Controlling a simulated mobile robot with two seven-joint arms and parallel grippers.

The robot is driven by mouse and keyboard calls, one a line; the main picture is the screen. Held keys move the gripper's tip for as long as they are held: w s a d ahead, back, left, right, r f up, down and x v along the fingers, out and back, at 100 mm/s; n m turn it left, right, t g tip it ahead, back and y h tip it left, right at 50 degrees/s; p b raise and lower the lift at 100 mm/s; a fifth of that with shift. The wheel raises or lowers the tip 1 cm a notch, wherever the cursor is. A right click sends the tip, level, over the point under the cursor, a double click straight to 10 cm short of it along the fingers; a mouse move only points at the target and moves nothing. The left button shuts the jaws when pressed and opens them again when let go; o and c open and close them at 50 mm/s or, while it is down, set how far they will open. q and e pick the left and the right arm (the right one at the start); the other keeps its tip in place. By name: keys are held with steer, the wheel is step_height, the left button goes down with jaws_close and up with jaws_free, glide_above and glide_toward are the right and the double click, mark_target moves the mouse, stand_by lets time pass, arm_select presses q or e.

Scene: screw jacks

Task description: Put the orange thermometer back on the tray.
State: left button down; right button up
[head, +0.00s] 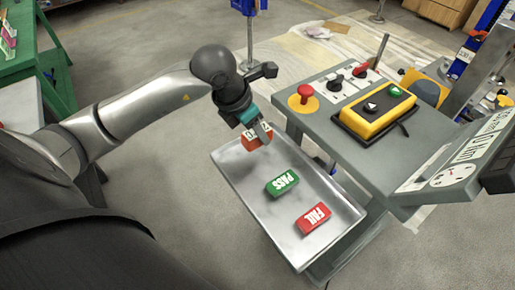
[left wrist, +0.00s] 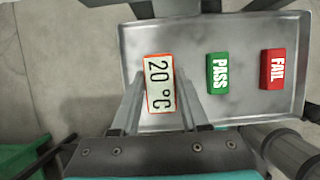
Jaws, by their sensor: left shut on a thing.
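The orange thermometer (left wrist: 160,84) has a pale face reading 20 °C. My left gripper (head: 262,137) is shut on it, with a finger on each side in the left wrist view (left wrist: 160,100). In the head view the orange thermometer (head: 250,143) shows partly behind the fingers, over the far left end of the metal tray (head: 325,238). I cannot tell whether it touches the tray. My right gripper is not in view.
A green PASS block (head: 282,183) and a red FAIL block (head: 313,218) lie on the tray. A grey control panel (head: 350,150) with a red button (head: 304,92) and a yellow box (head: 378,109) stands right of the tray. A green bench (head: 30,62) is at far left.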

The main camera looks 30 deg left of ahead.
mark_target(248, 136)
arm_select(q)
step_height(248, 136, down, 2)
steer(key=shift+f, duration=0.15)
steer(key=shift+f+b, duration=0.35)
steer(key=shift+f, duration=1.45)
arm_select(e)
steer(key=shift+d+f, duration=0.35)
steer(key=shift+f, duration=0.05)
arm_select(q)
steer(key=shift+f, duration=0.1)
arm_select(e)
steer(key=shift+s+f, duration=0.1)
arm_select(q)
steer(key=shift+c, duration=2)
jaws_free()
steer(key=shift+r, duration=0.3)
steer(key=p+v, duration=0.1)
steer(key=v, duration=1)
steer(key=shift+s+r, duration=0.25)
steer(key=shift+s, duration=0.05)
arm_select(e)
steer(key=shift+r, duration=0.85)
